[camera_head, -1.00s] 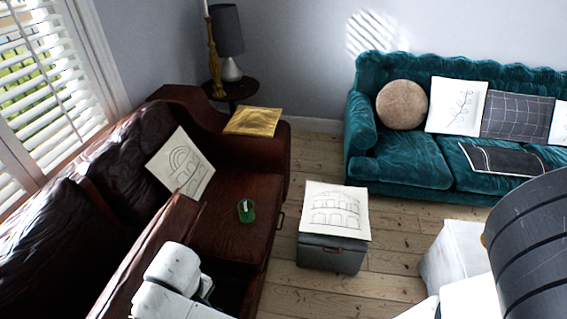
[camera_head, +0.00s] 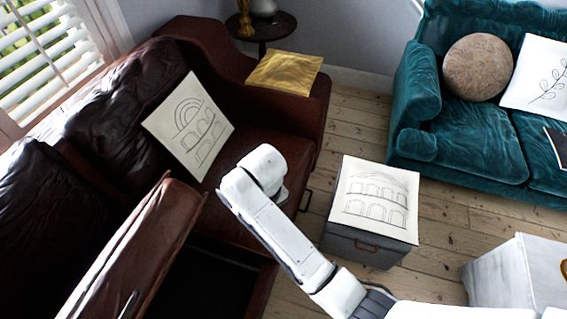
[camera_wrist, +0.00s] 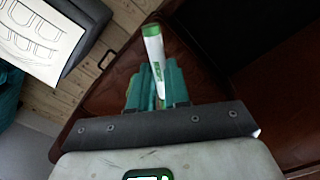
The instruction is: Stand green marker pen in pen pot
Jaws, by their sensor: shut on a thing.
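In the wrist view my gripper (camera_wrist: 157,88) has its two green fingers closed on the green marker pen (camera_wrist: 154,48). The pen has a white barrel, green lettering and a green end, which points away from my palm, up in the picture. Its lower part is hidden between the fingers. In the head view my white arm reaches over the brown sofa seat, and its links hide the fingers and the pen. I cannot make out the pen pot now. A green-rimmed dark shape (camera_wrist: 149,174) is cut off at the bottom of the wrist view; I cannot tell what it is.
The brown leather sofa (camera_head: 255,135) holds a drawn-arch cushion (camera_head: 190,125) and a gold cushion (camera_head: 285,71). A grey storage stool (camera_head: 362,246) with a cushion (camera_head: 375,197) stands to the right. Floorboards (camera_head: 440,200) lie open between it and the teal sofa (camera_head: 465,143).

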